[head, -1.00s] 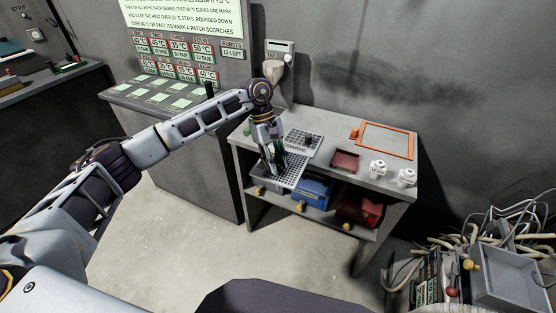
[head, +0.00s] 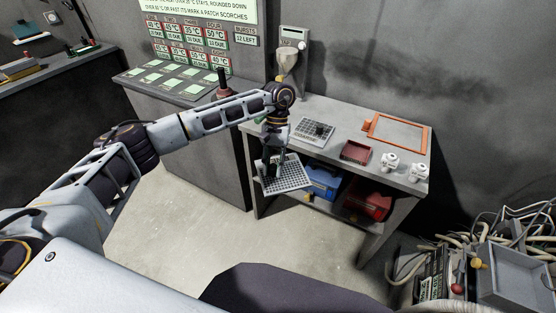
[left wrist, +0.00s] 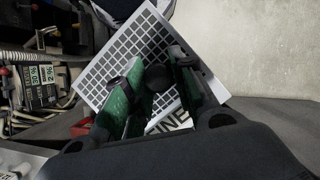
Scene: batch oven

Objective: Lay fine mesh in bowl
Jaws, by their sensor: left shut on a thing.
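My left gripper (head: 271,164) is shut on the fine mesh (head: 290,178), a flat pale plate with a square grid. The mesh is held tilted off the front left edge of the workbench, above the floor. In the left wrist view the green-padded fingers (left wrist: 153,85) close around a dark knob on the mesh (left wrist: 112,62), and part of its label, "INE", shows. A second mesh (head: 312,131), marked "COARSE", lies on the bench. I cannot make out a bowl for certain. My right gripper is not in view.
The grey workbench (head: 340,122) carries a dark red tray (head: 356,151), an orange frame (head: 398,132) and white fittings (head: 389,161). Blue (head: 322,182) and red (head: 369,203) boxes sit on its lower shelf. A grey bin (head: 515,275) and cables stand at right. The floor at front is clear.

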